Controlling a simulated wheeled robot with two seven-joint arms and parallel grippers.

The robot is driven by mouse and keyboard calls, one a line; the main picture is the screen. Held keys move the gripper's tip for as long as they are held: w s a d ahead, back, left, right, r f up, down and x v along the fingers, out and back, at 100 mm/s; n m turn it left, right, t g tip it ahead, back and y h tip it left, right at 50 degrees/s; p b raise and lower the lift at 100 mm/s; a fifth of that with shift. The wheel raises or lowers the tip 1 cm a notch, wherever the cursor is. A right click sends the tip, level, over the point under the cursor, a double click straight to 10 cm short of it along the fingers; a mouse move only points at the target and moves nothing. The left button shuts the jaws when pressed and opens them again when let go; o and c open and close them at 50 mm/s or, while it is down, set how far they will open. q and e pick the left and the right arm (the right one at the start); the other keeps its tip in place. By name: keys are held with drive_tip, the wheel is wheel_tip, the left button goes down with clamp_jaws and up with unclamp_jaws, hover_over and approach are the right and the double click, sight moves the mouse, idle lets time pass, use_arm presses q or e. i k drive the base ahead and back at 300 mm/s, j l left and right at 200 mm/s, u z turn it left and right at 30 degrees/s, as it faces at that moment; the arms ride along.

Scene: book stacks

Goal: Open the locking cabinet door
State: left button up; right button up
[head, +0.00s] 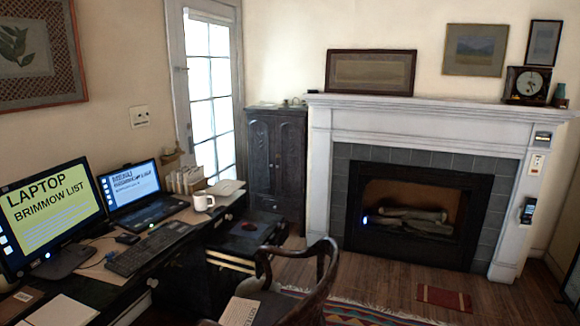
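A dark wooden cabinet (277,162) stands in the far corner, between the glazed door and the fireplace. It has two tall arched door panels, and both look shut. I cannot make out a lock or handle at this distance. Its lower left part is hidden behind the desk and the things near it. Neither of my grippers shows in the head view.
A desk with a monitor (50,215), laptop (131,193), keyboard (150,249) and white mug (203,201) fills the left. A wooden chair (325,262) stands in front. The white fireplace (319,170) is right of the cabinet. Bare floor (385,279) lies before the hearth, with a small red mat (444,299).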

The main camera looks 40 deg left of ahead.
sight(290, 132)
drive_tip(key=i+l+z, duration=0.2)
drive_tip(key=i, duration=2.25)
drive_tip(key=i+u, duration=0.35)
drive_tip(key=i, duration=0.2)
drive_tip(key=i+l+u, duration=0.1)
drive_tip(key=i+u, duration=0.25)
drive_tip(key=i, duration=0.2)
drive_tip(key=i+l+u, duration=0.35)
drive_tip(key=i, duration=0.15)
drive_tip(key=i+j+u, duration=0.4)
drive_tip(key=i, duration=0.25)
drive_tip(key=i+u, duration=0.4)
drive_tip(key=i, duration=0.25)
drive_tip(key=i+l+u, duration=0.2)
drive_tip(key=i+u, duration=0.15)
drive_tip(key=i, duration=0.3)
